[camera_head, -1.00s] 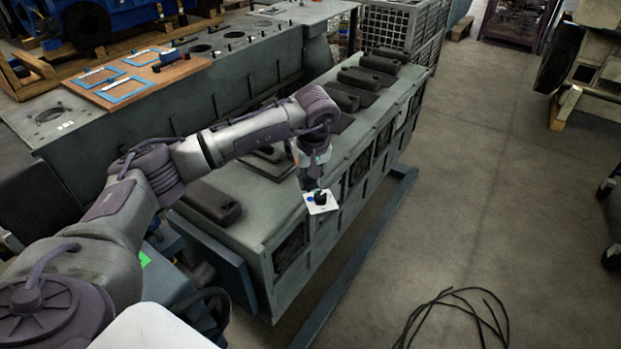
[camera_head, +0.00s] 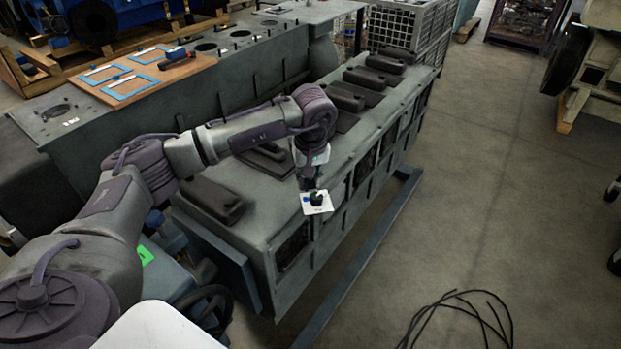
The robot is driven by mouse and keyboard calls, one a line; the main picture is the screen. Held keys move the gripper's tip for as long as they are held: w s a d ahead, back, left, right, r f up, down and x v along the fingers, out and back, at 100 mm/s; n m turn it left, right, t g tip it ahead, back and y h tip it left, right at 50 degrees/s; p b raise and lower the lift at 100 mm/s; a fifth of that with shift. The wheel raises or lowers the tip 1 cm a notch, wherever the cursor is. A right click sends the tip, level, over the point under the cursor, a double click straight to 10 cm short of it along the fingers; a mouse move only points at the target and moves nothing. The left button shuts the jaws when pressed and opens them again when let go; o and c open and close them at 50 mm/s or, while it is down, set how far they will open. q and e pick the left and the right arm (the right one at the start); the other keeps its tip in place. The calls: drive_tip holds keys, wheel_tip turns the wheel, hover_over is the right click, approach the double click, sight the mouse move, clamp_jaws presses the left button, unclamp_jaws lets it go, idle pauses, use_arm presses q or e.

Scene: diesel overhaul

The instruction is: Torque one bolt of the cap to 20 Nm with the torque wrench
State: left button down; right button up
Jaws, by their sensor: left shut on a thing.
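My left arm reaches in from the left over the near end of the long grey engine block (camera_head: 262,228). My left gripper (camera_head: 311,180) points down beside the block's right edge. It is shut on a small white square piece with a dark round part (camera_head: 317,202); I cannot tell whether this belongs to the torque wrench. Black covers sit in a row on the block, one near cover (camera_head: 208,199) left of the gripper. I cannot make out the cap or its bolts. My right gripper is not in view.
A blue beam (camera_head: 365,254) runs along the floor beside the block.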

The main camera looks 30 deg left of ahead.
use_arm(q)
drive_tip(key=shift+s+a+f, duration=0.15)
drive_tip(key=shift+s+a, duration=0.05)
drive_tip(key=shift+s, duration=0.05)
drive_tip(key=shift+a, duration=0.1)
drive_tip(key=shift+s, duration=0.1)
drive_tip(key=shift+s+a, duration=0.1)
drive_tip(key=shift+a, duration=0.15)
drive_tip(key=shift+s+a+m, duration=0.1)
drive_tip(key=shift+a+m, duration=0.05)
drive_tip(key=shift+m, duration=0.15)
idle(0.3)
drive_tip(key=shift+s+a+b, duration=0.25)
drive_tip(key=shift+b, duration=0.1)
drive_tip(key=shift+a+m, duration=0.1)
drive_tip(key=shift+m, duration=0.2)
drive_tip(key=shift+s+a, duration=0.2)
